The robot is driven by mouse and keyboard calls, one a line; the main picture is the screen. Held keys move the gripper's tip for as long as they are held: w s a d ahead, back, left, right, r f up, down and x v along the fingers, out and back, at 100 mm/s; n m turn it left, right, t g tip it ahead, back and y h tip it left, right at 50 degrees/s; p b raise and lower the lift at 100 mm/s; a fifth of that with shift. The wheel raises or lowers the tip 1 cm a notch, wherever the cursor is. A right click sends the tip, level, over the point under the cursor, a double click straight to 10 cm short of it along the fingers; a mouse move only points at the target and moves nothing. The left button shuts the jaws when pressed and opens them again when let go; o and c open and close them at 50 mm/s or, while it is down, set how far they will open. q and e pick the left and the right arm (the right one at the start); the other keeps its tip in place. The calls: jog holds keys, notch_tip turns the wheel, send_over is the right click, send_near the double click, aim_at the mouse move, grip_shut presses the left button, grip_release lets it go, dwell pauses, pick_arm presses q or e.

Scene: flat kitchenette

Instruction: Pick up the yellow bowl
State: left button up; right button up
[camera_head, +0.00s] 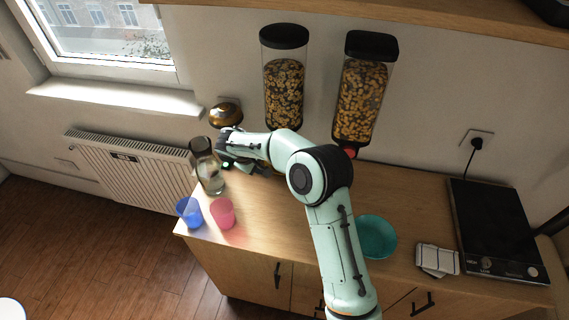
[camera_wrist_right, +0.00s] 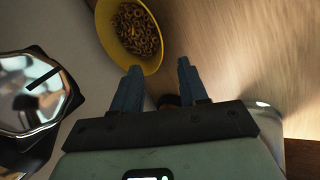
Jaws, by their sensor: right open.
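The yellow bowl (camera_wrist_right: 108,30) is at the top of the right wrist view, cut off by the frame edge, with ring-shaped cereal inside. In the head view it is mostly or wholly hidden behind my right arm. My right gripper (camera_wrist_right: 159,68) is open, with its fingers apart and nothing seen between them. Its fingertips are close to the bowl's near rim in that picture; I cannot tell whether they touch. In the head view the right gripper (camera_head: 236,157) is over the back left of the counter, near the wall. My left gripper is not in view.
A glass jar (camera_head: 210,175) stands just left of the right gripper. Blue (camera_head: 189,212) and pink (camera_head: 223,213) cups are near the counter's left end. Cereal dispensers (camera_head: 284,90) hang behind. A teal bowl (camera_head: 376,238), striped cloth (camera_head: 438,260) and black hob (camera_head: 490,225) are right.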

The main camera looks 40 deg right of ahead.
aim_at(270, 167)
jog(key=x, duration=0.3)
jog(key=shift+w+d, duration=0.1)
jog(key=shift+w, duration=0.05)
jog(key=x, duration=0.2)
jog(key=p+x, duration=0.1)
jog(key=x, duration=0.2)
jog(key=shift+w+d+f, duration=0.1)
jog(key=shift+w, duration=0.15)
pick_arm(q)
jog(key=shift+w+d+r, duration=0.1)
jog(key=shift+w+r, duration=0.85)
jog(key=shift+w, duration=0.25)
pick_arm(e)
jog(key=shift+s, duration=0.2)
grip_shut()
